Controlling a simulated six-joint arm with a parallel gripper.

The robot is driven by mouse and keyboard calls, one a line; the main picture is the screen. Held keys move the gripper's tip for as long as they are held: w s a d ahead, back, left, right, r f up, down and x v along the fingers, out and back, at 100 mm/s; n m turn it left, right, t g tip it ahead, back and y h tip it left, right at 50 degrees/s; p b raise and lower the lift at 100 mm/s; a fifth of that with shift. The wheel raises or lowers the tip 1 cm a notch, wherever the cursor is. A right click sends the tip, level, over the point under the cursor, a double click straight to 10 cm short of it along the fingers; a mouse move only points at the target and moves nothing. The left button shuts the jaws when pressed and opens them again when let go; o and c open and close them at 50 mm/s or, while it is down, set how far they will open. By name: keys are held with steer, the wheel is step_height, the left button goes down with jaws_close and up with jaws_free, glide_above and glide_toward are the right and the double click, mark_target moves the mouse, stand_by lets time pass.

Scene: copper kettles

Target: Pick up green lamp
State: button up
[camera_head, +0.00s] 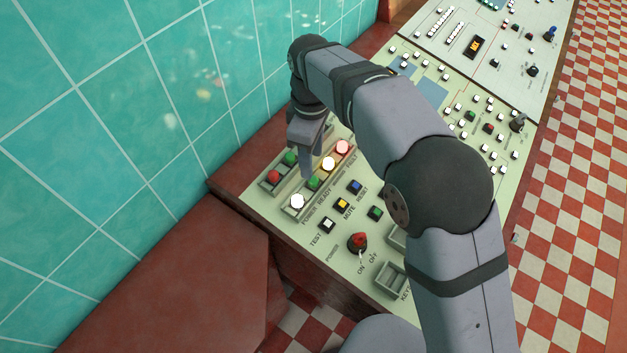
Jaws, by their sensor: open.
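Two green round caps show. One green lamp (314,184) sits in the front row above the "READY" label, between a white lamp (297,202) and a yellow-white lamp (328,164). Another green lamp (290,158) lies in the rear tray (264,186) beside a red lamp (274,176). My gripper (307,174) points down over the panel, close to both green lamps, and is open. Its fingers partly overlap in this view, and I cannot tell its exact height. Nothing shows between the fingers.
A lit pinkish-red lamp (343,147) ends the front row. Push buttons (342,204), a red rotary knob (359,241) and empty grey trays (391,279) lie nearer. A teal tiled wall (130,120) stands close at left. My arm hides part of the panel.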

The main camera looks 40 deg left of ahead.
mark_target(313, 178)
steer(key=shift+d+f+p, duration=0.2)
steer(key=shift+f+p, duration=1.4)
steer(key=shift+f, duration=1.95)
steer(key=shift+c, duration=0.7)
jaws_close()
